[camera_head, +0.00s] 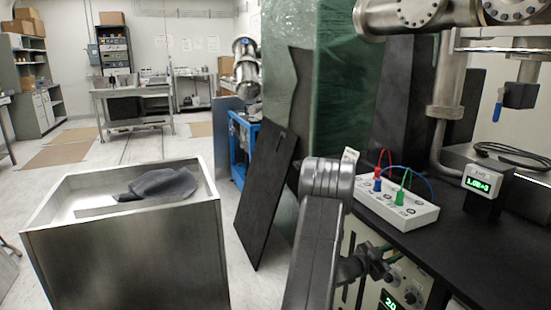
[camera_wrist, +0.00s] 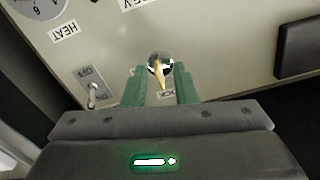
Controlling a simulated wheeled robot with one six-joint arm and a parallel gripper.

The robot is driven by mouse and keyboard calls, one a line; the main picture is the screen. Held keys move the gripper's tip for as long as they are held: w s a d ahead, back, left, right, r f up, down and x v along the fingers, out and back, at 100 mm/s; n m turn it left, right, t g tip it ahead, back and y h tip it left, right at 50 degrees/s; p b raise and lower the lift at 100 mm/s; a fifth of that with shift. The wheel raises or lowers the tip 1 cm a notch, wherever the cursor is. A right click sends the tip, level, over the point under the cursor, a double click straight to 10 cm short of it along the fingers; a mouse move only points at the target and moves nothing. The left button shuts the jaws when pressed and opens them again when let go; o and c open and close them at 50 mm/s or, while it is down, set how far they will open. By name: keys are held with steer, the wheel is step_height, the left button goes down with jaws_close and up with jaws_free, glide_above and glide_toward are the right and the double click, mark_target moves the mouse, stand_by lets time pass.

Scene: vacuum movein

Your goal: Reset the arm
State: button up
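My gripper (camera_wrist: 160,84) shows in the wrist view with two green fingers spread apart. Just past the fingertips is a small round fitting with a yellowish pointed piece (camera_wrist: 158,72) on a pale panel (camera_wrist: 215,45). I cannot tell whether the fingers touch the panel. In the head view my grey arm (camera_head: 318,235) reaches down the front of the bench, and its end is partly hidden near the instrument panel.
A toggle switch (camera_wrist: 93,92) is left of the fingers. A black bench top (camera_head: 480,245) holds a white box with coloured leads (camera_head: 395,200) and a green-lit gauge (camera_head: 482,182). A metal bin (camera_head: 130,260) stands left. A dark panel (camera_head: 265,195) leans nearby.

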steer(key=shift+m+b, duration=1.5)
steer(key=shift+m, duration=6.1)
steer(key=shift+a, duration=0.1)
